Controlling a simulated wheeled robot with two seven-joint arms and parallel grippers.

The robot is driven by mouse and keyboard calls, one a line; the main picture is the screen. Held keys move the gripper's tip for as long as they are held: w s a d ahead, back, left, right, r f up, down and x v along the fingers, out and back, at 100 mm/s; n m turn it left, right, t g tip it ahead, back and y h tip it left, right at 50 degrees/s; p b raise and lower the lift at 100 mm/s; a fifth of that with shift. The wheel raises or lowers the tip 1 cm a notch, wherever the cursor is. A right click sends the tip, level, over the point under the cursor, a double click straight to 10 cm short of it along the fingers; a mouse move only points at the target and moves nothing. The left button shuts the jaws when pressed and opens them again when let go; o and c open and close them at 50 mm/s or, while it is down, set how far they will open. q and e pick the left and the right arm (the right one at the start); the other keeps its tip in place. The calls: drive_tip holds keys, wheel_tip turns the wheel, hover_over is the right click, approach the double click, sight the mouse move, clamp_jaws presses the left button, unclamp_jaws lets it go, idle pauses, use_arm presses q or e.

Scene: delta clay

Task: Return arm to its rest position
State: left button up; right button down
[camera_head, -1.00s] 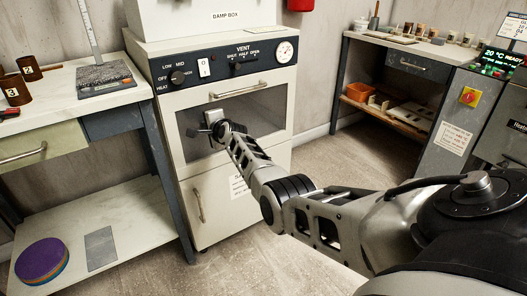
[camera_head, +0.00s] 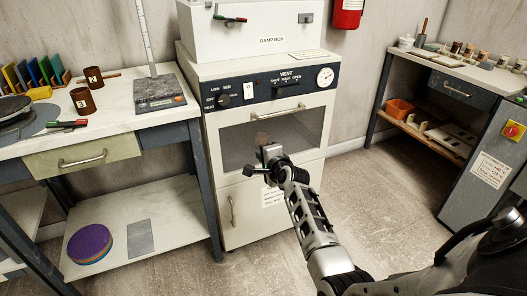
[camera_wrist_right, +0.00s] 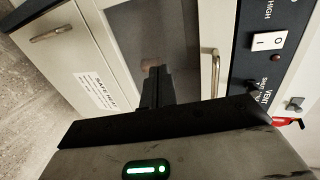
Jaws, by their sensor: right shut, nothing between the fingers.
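My right arm comes in from the lower right in the head view. Its gripper (camera_head: 262,164) is in front of the white drying cabinet (camera_head: 240,203), near the lower edge of its window door. In the right wrist view the dark fingers (camera_wrist_right: 155,86) are together, with nothing between them, pointing at the cabinet's window. Whether they touch the door cannot be told. A brownish object (camera_head: 262,138) shows dimly behind the glass. My left gripper is not in view.
A bench with a scale (camera_head: 160,93) and brown cups (camera_head: 83,101) stands left of the cabinet. The damp box (camera_head: 250,40) sits on top. A shelved bench with an orange bin (camera_head: 399,108) is at right. The floor between is clear.

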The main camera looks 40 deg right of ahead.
drive_tip(key=shift+s+r, duration=0.15)
drive_tip(key=shift+s, duration=0.35)
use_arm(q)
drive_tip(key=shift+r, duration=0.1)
use_arm(e)
drive_tip(key=shift+a, duration=0.1)
use_arm(q)
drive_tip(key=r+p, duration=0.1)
drive_tip(key=p, duration=0.2)
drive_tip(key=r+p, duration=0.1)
drive_tip(key=p, duration=0.2)
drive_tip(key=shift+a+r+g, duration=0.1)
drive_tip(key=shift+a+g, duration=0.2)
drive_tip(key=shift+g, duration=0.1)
use_arm(e)
drive_tip(key=s+a+n+g+y, duration=0.1)
drive_tip(key=s+a+n+y, duration=0.2)
drive_tip(key=s+a+n, duration=0.8)
drive_tip(key=s+a+n+g+y, duration=0.2)
drive_tip(key=s+a+n, duration=0.9)
drive_tip(key=s, duration=0.8)
drive_tip(key=a+y, duration=0.1)
drive_tip(key=a, duration=0.2)
drive_tip(key=shift+s+a+f, duration=0.25)
drive_tip(key=shift+s+f, duration=0.05)
drive_tip(key=shift+f, duration=0.1)
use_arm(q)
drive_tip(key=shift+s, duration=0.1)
